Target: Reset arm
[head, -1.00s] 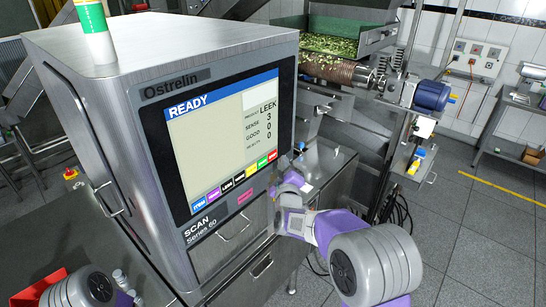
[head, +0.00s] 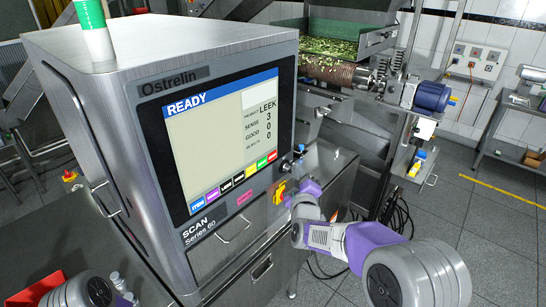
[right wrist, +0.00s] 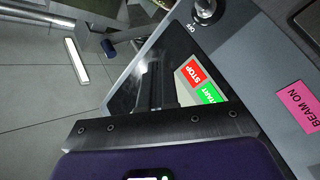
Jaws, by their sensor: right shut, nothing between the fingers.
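My right gripper (head: 290,200) is just right of the front of the scanner (head: 215,55), below its screen's right corner. In the right wrist view its dark fingers (right wrist: 152,88) are shut and empty, in front of a panel with a red STOP label (right wrist: 194,73) and a green START label (right wrist: 211,94). I cannot tell whether the fingers touch anything. The scanner's screen (head: 220,135) reads READY and LEEK. My left arm shows only partly at the bottom left; its gripper is out of view.
A yellow part (head: 279,192) and a dark knob (head: 299,150) sit at the scanner's front right edge. A pink BEAM ON label (right wrist: 298,106) is beside the panel. A conveyor with green pieces (head: 330,48) stands behind. Floor at the right (head: 470,220) is clear.

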